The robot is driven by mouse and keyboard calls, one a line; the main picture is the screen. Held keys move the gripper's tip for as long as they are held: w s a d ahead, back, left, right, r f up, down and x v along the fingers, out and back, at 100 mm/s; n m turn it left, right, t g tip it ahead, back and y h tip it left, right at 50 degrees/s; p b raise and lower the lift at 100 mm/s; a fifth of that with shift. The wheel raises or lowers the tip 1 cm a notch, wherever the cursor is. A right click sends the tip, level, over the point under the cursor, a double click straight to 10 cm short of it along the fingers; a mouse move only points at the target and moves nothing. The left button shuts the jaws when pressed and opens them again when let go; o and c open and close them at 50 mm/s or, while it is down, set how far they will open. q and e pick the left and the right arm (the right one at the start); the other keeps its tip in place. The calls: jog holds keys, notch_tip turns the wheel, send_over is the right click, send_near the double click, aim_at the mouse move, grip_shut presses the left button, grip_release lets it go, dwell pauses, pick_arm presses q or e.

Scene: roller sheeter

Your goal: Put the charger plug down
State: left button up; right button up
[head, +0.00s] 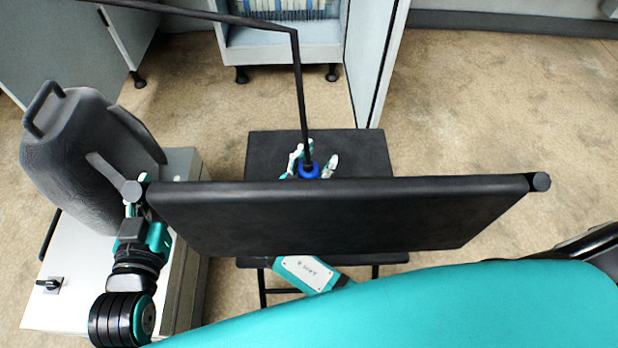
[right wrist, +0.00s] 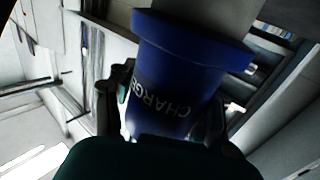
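The blue charger plug (head: 310,171) is partly hidden behind a dark panel in the head view, with a black stool-like surface (head: 350,150) behind it. A black cable or pole appears to meet it from above. In the right wrist view, the plug (right wrist: 178,85) has a wide collar and lettering that starts "CHARGE". My right gripper (right wrist: 165,112) has a finger on each side of it, seemingly touching. Its white-and-teal fingers (head: 314,162) also show in the head view. I cannot tell whether the plug touches the surface. My left gripper (head: 136,208) is by the panel's left end; its fingers are mostly hidden.
The long dark panel (head: 340,220) crosses the middle, with round ends. A grey seat-like object (head: 80,150) stands on a white cabinet (head: 85,270) at left. An open cabinet (head: 285,45) stands at the back. The floor (head: 490,120) at right is clear.

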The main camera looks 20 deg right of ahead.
grip_shut()
dwell(0.7)
